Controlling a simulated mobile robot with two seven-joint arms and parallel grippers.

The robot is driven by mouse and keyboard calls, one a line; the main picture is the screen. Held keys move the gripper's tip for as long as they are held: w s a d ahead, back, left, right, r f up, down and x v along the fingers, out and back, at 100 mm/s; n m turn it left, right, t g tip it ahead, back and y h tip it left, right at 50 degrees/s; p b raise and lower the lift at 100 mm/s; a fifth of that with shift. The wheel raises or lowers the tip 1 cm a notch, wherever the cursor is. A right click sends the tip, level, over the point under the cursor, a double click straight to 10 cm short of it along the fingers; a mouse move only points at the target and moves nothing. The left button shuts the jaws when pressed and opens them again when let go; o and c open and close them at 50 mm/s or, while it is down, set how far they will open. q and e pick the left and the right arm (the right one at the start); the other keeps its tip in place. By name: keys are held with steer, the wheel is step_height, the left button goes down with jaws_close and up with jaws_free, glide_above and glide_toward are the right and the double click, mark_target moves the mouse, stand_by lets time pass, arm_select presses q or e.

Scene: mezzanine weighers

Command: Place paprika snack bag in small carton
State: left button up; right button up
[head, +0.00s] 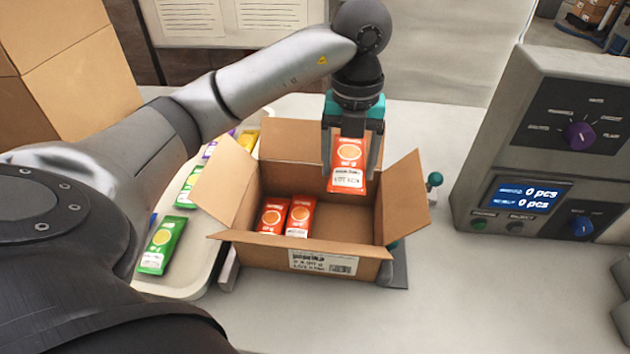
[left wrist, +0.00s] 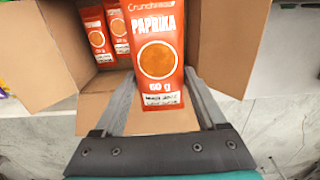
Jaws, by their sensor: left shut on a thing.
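My left gripper (head: 347,165) is shut on an orange-red paprika snack bag (head: 348,158) and holds it upright over the open small carton (head: 262,250), toward its back right. In the left wrist view the held bag (left wrist: 153,62) shows "PAPRIKA" and "60 g" between the fingers. Two more paprika bags (head: 300,215) (head: 271,216) lie side by side in the carton's left part. The carton's flaps are spread open, and its right part is bare. My right gripper is not in view.
A pale tray (head: 190,283) left of the carton holds green bags (head: 162,245) and a few others, partly hidden by my arm. A counting device (head: 545,150) reading 0 pcs stands at the right. A teal-knobbed lever (head: 434,181) is close to the carton's right flap.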

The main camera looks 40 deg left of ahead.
arm_select(q)
steer(key=shift+f, duration=0.45)
steer(key=b, duration=0.2)
glide_toward(341, 236)
steer(key=shift+s+d+f, duration=0.3)
steer(key=shift+s+f, duration=0.15)
steer(key=shift+s, duration=0.05)
steer(key=shift+s+d+f, duration=0.3)
steer(key=shift+s+f, duration=0.15)
steer(key=shift+s, duration=0.05)
steer(key=shift+f+b, duration=0.35)
steer(key=shift+f, duration=2)
steer(key=shift+f, duration=0.2)
steer(key=o, duration=1.3)
steer(key=shift+r, duration=0.15)
